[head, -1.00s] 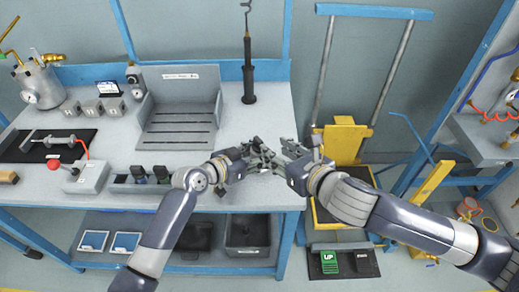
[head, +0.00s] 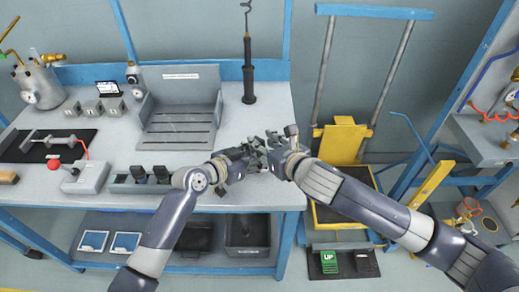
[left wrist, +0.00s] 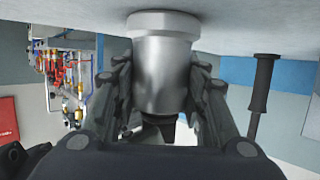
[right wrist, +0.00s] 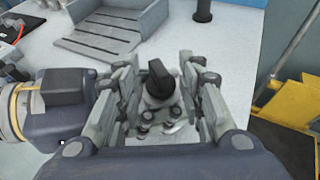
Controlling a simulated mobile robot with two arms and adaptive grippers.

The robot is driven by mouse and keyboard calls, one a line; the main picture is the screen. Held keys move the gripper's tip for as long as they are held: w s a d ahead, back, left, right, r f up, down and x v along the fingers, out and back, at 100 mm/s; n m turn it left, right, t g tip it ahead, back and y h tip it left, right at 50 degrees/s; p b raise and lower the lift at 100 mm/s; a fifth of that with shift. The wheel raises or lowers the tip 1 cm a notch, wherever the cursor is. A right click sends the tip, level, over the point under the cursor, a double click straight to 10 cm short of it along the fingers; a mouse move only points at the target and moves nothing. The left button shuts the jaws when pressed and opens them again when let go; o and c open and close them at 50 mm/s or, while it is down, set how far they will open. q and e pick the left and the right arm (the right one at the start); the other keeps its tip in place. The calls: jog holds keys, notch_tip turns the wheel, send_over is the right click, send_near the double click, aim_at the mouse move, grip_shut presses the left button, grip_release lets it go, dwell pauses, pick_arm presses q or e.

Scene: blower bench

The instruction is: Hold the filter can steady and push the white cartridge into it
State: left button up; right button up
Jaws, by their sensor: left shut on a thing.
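The filter can (left wrist: 165,75) is a silver cylinder with a pale wide flange against the bench, shown upside down in the left wrist view. My left gripper (head: 246,158) is shut on the can's sides, one finger on each side. A black knob (right wrist: 161,80) stands on a grey-white part between the fingers of my right gripper (right wrist: 160,95). Those fingers are spread, with a gap on both sides of the knob. I cannot clearly make out the white cartridge or how deep it sits. In the head view the two grippers hide the can almost wholly.
A slotted grey tray (head: 180,140) stands behind my left gripper, and a black upright tool (head: 249,85) stands at the bench's back. A yellow frame (head: 341,145) is right of the bench edge. The bench between the tray and my grippers is clear.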

grip_shut()
notch_tip(320, 180, up, 27)
notch_tip(320, 180, down, 16)
dwell(0.4)
jog(key=shift+r, duration=0.15)
